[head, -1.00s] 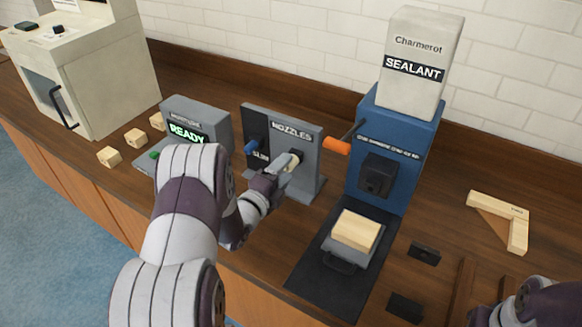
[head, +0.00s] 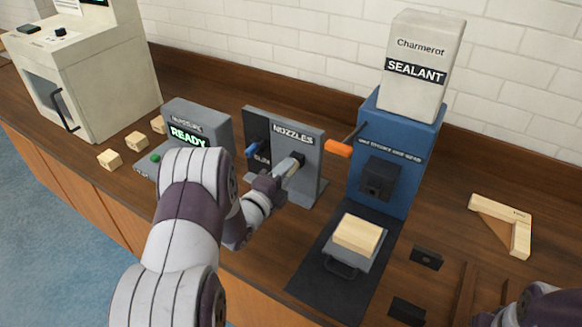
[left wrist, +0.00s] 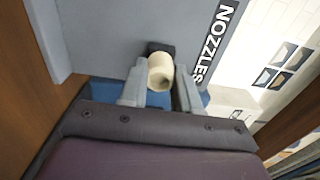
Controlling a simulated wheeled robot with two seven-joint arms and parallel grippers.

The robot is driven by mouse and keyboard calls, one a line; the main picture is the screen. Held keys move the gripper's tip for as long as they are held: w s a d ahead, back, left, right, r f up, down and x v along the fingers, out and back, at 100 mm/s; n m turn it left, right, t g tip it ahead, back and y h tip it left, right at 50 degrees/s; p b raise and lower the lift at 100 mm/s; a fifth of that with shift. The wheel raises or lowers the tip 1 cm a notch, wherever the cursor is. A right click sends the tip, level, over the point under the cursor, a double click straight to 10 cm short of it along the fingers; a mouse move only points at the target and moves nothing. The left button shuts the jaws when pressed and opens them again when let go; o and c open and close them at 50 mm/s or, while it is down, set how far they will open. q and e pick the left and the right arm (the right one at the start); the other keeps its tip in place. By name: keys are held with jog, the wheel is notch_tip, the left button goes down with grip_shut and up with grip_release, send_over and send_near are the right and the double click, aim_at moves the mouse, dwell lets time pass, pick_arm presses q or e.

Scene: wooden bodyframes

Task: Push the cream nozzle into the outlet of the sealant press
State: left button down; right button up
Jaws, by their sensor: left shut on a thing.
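The cream nozzle (left wrist: 160,71) sits at the face of the grey nozzle rack (head: 308,178), between the fingers of my left gripper (left wrist: 160,92). My left gripper (head: 285,177) is shut on the nozzle at the rack; little of the nozzle shows in the head view. The blue sealant press (head: 411,155) stands to the right of the rack, with a dark outlet block (head: 379,178) on its front. The outlet's opening is too small to make out. My right gripper is not in view; only part of my right arm shows at the bottom right corner.
A blue nozzle (head: 252,149) is on the rack's left part. The press's orange-tipped lever (head: 338,148) sticks out between rack and press. A wooden block (head: 358,234) lies on a grey carriage before the press. The moisture device (head: 197,122) reads READY.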

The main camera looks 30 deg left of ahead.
pick_arm(q)
jog(key=shift+s, duration=0.55)
jog(key=shift+s+a, duration=0.1)
jog(key=shift+s, duration=1)
